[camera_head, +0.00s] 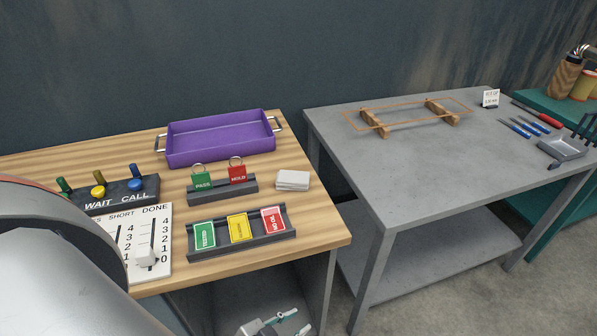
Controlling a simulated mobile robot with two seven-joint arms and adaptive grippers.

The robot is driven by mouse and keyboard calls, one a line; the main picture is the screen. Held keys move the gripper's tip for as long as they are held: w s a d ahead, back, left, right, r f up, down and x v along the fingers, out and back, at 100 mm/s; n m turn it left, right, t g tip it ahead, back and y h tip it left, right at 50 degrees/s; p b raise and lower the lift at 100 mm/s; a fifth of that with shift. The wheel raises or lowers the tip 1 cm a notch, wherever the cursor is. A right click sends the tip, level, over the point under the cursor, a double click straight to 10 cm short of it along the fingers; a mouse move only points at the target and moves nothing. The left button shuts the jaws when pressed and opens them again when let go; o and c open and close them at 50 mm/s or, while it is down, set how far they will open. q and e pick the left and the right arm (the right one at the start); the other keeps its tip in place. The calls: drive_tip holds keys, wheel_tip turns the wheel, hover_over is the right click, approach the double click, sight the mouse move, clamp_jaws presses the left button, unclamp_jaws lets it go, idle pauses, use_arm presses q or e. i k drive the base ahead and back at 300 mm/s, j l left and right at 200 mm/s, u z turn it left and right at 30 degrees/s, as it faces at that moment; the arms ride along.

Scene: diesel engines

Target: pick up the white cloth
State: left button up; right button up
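The white cloth (293,180) is a small, flat, folded stack. It lies on the wooden table top near the right edge, just right of the red HOLD tag. My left gripper (298,323) shows small at the bottom edge, in front of and below the wooden table's front edge. Its two fingers stand apart with nothing visible between them, so it looks open. It is well apart from the cloth. My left arm's large grey link fills the lower left corner and hides part of the table. My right gripper is not in view.
A purple tray (222,157) stands at the back of the wooden table (322,222). A tag rack (222,190) and a card holder (242,248) stand left of the cloth. A lever board (150,265) is left.

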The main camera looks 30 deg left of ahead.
sight(289, 180)
drive_tip(key=u, duration=1.3)
